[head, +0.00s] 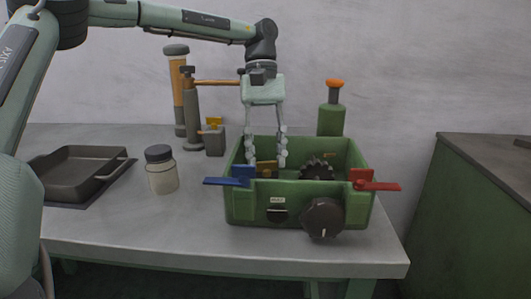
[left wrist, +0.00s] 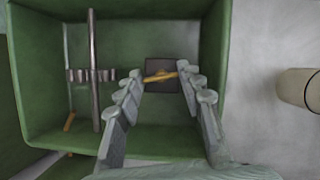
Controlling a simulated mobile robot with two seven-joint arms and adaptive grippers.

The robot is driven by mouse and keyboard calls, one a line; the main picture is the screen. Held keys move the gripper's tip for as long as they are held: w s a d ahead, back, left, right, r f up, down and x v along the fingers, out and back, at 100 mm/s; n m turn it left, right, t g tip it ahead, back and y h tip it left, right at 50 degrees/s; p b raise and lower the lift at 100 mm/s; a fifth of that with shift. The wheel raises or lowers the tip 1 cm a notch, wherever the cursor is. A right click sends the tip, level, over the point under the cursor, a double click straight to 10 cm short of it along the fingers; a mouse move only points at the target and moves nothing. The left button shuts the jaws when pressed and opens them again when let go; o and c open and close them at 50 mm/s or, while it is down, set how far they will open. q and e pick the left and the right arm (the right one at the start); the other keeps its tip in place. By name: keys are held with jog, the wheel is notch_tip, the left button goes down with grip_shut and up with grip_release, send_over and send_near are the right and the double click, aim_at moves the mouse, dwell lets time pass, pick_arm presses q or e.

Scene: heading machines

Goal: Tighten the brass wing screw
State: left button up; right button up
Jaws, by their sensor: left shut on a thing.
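The brass wing screw (left wrist: 160,77) sits on a dark square block inside the green box (head: 298,205). My left gripper (head: 266,160) reaches down into the box from above. In the left wrist view its fingertips (left wrist: 159,72) are at the two ends of the wings, shut on the screw. My right gripper is in neither view.
A toothed wheel (head: 316,170) is inside. A jar (head: 161,170), a tray (head: 80,172) and a green bottle (head: 331,118) stand around.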

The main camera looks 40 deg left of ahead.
pick_arm(q)
jog(key=shift+m+g+y, duration=0.3)
jog(key=shift+m+y, duration=0.1)
jog(key=shift+m, duration=0.8)
jog(key=o, duration=1.2)
jog(key=shift+c, duration=0.2)
jog(key=v, duration=1.2)
jog(key=shift+d, duration=0.1)
